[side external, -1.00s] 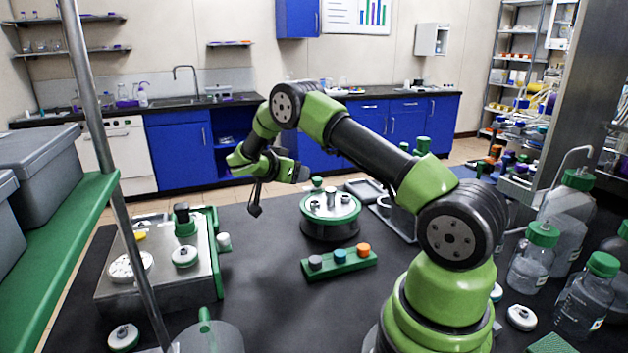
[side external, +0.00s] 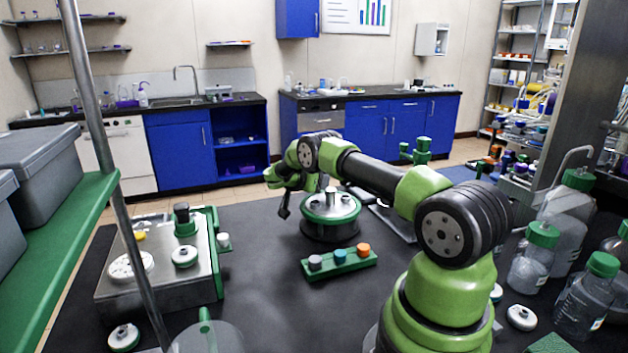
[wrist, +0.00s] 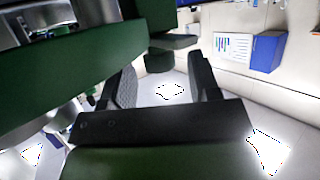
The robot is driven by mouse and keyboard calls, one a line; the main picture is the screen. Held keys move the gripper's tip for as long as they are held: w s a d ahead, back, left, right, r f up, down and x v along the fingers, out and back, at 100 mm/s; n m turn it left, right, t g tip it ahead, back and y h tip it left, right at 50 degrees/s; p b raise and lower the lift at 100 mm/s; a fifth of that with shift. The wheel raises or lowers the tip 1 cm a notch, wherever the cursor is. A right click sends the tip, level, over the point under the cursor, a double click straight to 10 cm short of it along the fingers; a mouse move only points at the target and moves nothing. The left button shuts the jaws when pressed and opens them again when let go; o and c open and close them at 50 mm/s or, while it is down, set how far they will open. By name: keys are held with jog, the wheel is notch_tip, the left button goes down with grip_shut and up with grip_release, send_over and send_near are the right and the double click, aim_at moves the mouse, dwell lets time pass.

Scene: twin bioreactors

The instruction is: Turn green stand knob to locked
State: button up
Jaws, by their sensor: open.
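My gripper (side external: 285,205) is open and empty, at the left rear edge of the round green-rimmed stand (side external: 331,226) in the side view. In the wrist view its two dark fingers (wrist: 162,78) are apart. A dark green knob-like piece (wrist: 160,60) shows just beyond and between the fingertips, with a large green block (wrist: 70,75) to its left. I cannot tell whether it is the stand knob or whether a finger touches it. In the side view a pale knob (side external: 223,240) sits at the right side of the steel station with green parts (side external: 160,275).
A green rack (side external: 339,263) with grey, blue and orange caps lies in front of the round stand. Green-capped bottles (side external: 530,258) stand at the right. A metal pole (side external: 108,170) and green shelf (side external: 60,240) are at the left. The dark bench between station and rack is clear.

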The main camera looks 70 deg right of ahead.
jog(key=shift+c, duration=0.5)
jog(key=c, duration=0.8)
jog(key=shift+s+d+r+n+t, duration=0.1)
jog(key=shift+n+t, duration=0.2)
jog(key=shift+t, duration=0.1)
jog(key=shift+n+t, duration=0.3)
jog(key=shift+t, duration=0.3)
jog(key=o, duration=0.9)
jog(key=v, duration=1)
